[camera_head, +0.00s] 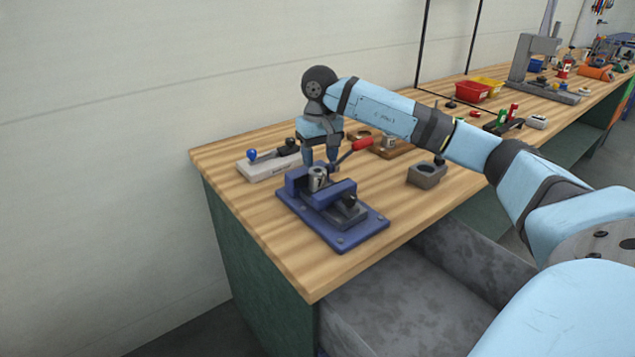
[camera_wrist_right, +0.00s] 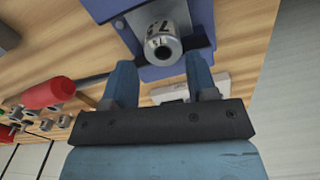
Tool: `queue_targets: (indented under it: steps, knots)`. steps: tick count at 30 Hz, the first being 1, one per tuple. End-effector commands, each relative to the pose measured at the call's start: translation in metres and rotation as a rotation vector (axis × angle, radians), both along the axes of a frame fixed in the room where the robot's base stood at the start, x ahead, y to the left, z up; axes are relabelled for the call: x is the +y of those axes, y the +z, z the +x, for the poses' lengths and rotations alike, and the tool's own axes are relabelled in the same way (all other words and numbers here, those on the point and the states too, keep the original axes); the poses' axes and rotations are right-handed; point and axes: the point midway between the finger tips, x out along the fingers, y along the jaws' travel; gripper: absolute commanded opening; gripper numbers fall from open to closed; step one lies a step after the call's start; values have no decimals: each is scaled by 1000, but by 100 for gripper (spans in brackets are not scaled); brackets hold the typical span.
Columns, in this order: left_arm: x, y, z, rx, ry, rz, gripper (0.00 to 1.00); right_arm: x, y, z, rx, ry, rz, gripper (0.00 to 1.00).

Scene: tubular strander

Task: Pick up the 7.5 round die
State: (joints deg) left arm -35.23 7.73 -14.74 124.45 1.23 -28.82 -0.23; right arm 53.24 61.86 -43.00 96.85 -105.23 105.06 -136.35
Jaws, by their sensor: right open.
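The 7.5 round die (camera_wrist_right: 162,48) is a short silver cylinder with a hole in its end and dark "7.5" marking. In the head view the die (camera_head: 317,178) sits in the blue vise (camera_head: 345,222) at the near end of the bench. My right gripper (camera_head: 321,168) points down just behind the die. In the right wrist view my right gripper (camera_wrist_right: 160,75) is open, with its two blue fingers apart and the die just beyond their tips. Whether the fingertips overlap the die cannot be told. My left gripper is not in view.
A red-handled tool (camera_head: 362,144) lies close behind the gripper. A grey block with a hole (camera_head: 427,175) stands to the right, and a pale fixture with a blue knob (camera_head: 268,164) to the left. Red (camera_head: 472,92) and yellow bins are farther back. The bench's front corner is clear.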

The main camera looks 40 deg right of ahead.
Motion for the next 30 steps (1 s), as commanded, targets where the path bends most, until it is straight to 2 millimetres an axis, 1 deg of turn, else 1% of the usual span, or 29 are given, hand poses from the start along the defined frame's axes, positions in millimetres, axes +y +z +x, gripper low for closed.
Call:
queue_targets:
  steps: [1,5,7,12,16,18,23,24,26,27,30]
  knots:
    - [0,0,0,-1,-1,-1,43,0,-5,0,1,0,0,52]
    - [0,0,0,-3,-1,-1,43,0,-10,0,-1,0,1,52]
    - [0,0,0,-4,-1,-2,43,1,-16,1,0,0,1,52]
    - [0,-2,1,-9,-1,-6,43,1,-41,2,3,0,2,52]
    - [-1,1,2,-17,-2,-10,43,1,-57,2,1,0,1,52]
    - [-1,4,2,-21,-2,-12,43,1,-60,2,-1,0,2,52]
    - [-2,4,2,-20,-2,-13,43,1,-59,2,-2,0,2,52]
    - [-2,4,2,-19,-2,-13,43,1,-59,2,-2,0,2,48]
    - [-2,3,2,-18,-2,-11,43,1,-59,2,-2,0,2,34]
    - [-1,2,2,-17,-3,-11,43,1,-59,2,-1,0,1,25]
    - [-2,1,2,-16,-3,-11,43,1,-59,2,-1,0,1,4]
